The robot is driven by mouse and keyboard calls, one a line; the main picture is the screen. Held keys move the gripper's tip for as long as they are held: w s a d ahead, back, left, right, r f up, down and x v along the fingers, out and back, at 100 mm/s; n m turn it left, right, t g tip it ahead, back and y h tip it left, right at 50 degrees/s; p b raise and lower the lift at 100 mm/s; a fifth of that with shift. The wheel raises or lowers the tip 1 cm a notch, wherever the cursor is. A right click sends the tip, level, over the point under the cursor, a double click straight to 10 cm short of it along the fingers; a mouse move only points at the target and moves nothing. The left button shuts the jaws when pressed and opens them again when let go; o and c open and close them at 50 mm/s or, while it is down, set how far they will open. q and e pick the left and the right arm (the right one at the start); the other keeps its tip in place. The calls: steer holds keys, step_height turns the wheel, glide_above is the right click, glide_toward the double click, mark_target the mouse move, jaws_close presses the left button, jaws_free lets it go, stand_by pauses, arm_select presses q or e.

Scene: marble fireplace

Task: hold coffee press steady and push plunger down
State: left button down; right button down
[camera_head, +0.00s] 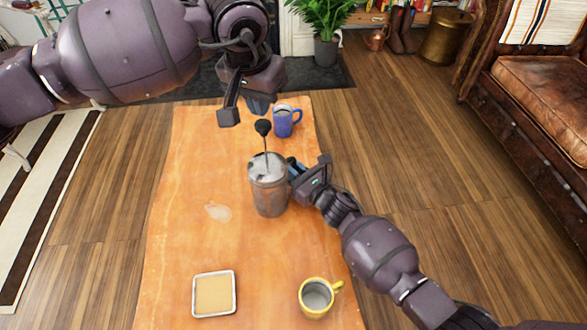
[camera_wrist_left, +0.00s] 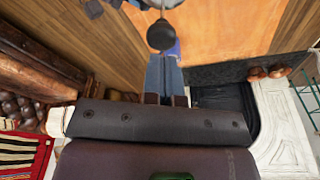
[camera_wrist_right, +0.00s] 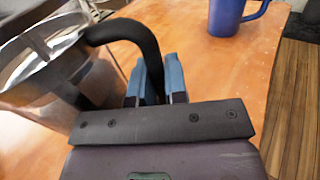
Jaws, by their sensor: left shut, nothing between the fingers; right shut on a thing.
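The coffee press (camera_head: 268,193) stands upright on the orange table, a clear glass-like body with metal. Its black plunger knob (camera_head: 263,127) sits high on a thin rod above the lid. My right gripper (camera_head: 296,168) is shut on the press's black handle (camera_wrist_right: 132,36), at the right side of the body. My left gripper (camera_head: 257,105) is shut and empty, just beyond and above the knob in the head view. In the left wrist view, the knob (camera_wrist_left: 161,35) appears just past the closed fingertips (camera_wrist_left: 164,58); I cannot tell whether they touch.
A blue mug (camera_head: 283,122) stands behind the press, near my left gripper. A yellow mug (camera_head: 316,296) and a square tan tray (camera_head: 214,295) are at the near end. The table (camera_head: 180,235) is otherwise mostly clear, with a pale spot left of the press.

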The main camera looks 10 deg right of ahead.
mark_target(262, 122)
arm_select(q)
steer(key=shift+f, duration=4.75)
stand_by(1.3)
steer(key=shift+w+d+r, duration=0.1)
steer(key=shift+r, duration=2.45)
steer(key=shift+r, duration=0.15)
step_height(262, 122, up, 12)
steer(key=s+a, duration=0.1)
steer(key=s, duration=0.1)
steer(key=shift+a+f, duration=0.15)
steer(key=shift+f, duration=0.1)
